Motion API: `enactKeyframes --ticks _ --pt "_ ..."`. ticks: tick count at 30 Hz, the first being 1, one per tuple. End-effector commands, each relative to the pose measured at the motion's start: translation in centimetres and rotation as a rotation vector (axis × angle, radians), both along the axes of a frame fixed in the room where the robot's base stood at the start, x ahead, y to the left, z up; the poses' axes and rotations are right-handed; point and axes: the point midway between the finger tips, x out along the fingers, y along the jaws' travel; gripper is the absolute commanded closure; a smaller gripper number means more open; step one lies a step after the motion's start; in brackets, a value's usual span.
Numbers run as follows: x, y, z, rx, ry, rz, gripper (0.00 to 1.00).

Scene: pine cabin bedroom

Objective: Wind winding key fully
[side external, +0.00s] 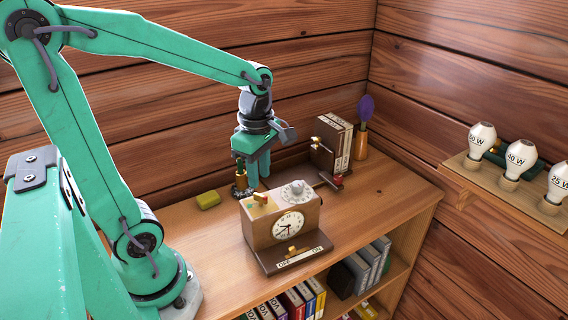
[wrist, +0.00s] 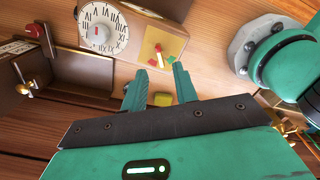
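A brown wooden clock box (side external: 258,232) stands on the shelf top, with a round white clock face (side external: 289,224) on its front. A small brass key (side external: 260,198), which looks like the winding key, stands on the left of its top. In the wrist view the brass key (wrist: 157,55) sits on a red, yellow and green patch, just beyond my fingertips. My gripper (side external: 257,180) points down behind the box, its fingers apart. In the wrist view my gripper (wrist: 157,68) is open and empty; no contact with the key shows.
A white dial (side external: 296,190) is on the box's top right, and an OFF/ON lever (side external: 292,250) in front. A yellow-green block (side external: 208,199) lies left. The front left shelf top is clear.

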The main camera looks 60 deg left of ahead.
Motion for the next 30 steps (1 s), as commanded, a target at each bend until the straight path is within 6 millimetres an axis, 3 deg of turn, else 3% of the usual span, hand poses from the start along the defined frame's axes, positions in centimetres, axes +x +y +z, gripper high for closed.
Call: enactKeyframes --ticks 12,24,25,29,30 --pt "0.0 0.0 -4.6 0.0 0.002 -0.001 0.71" --pt "0.0 0.0 -5.2 0.0 0.001 -0.001 0.71" --pt "0.0 0.0 -5.2 0.0 0.001 -0.001 0.73" --pt "0.0 0.0 -5.2 0.0 0.001 -0.001 0.98" --pt "0.0 0.0 -5.2 0.0 0.0 -0.001 1.0"
